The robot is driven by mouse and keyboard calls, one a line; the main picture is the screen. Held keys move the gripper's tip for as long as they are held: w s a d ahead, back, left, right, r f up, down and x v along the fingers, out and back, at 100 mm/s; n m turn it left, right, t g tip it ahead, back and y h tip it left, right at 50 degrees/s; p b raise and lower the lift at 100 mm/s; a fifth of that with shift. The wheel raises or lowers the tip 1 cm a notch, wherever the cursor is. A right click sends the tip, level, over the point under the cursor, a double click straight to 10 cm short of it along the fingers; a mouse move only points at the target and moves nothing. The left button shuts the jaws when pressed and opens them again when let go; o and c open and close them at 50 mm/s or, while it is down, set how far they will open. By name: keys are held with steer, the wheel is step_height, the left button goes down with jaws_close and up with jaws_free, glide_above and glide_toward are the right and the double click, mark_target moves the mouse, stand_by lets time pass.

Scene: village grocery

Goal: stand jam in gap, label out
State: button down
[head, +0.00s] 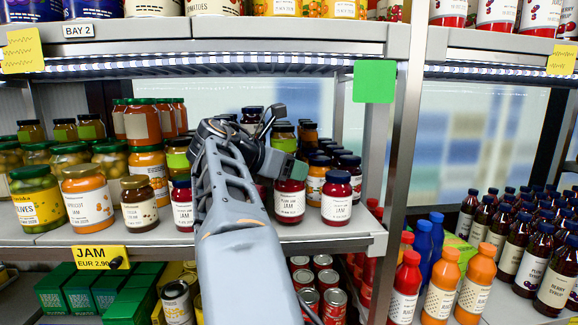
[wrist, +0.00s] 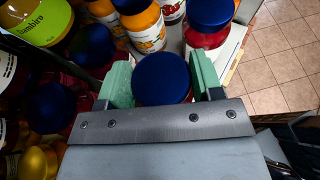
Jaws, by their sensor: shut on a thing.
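The jam jar (head: 290,201) has dark red contents and a white label facing the shelf front. In the wrist view its blue lid (wrist: 162,78) sits between the green pads of my gripper (wrist: 163,82), which is shut on it. The jar is upright at the front of the middle shelf; I cannot tell whether its base touches the board. A blue-lidded red jam jar (head: 336,197) stands to its right, also in the wrist view (wrist: 208,18). Another red jam jar (head: 183,206) stands to the left. My arm hides the shelf between that jar and the held one.
Orange jars with blue lids (head: 317,182) stand close behind. A brown jar (head: 139,203) and an apricot jar (head: 88,200) are farther left. A shelf post (head: 400,150) with a green card (head: 374,82) stands right. The upper shelf (head: 250,50) is overhead. Bare board (head: 355,222) shows at the right front.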

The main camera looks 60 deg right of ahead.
steer(key=shift+f+b, duration=0.35)
steer(key=shift+f, duration=0.3)
stand_by(0.5)
steer(key=shift+c, duration=0.9)
jaws_free()
steer(key=shift+f, duration=0.1)
steer(key=shift+a, duration=0.1)
steer(key=v, duration=1.3)
steer(key=shift+a+p, duration=0.35)
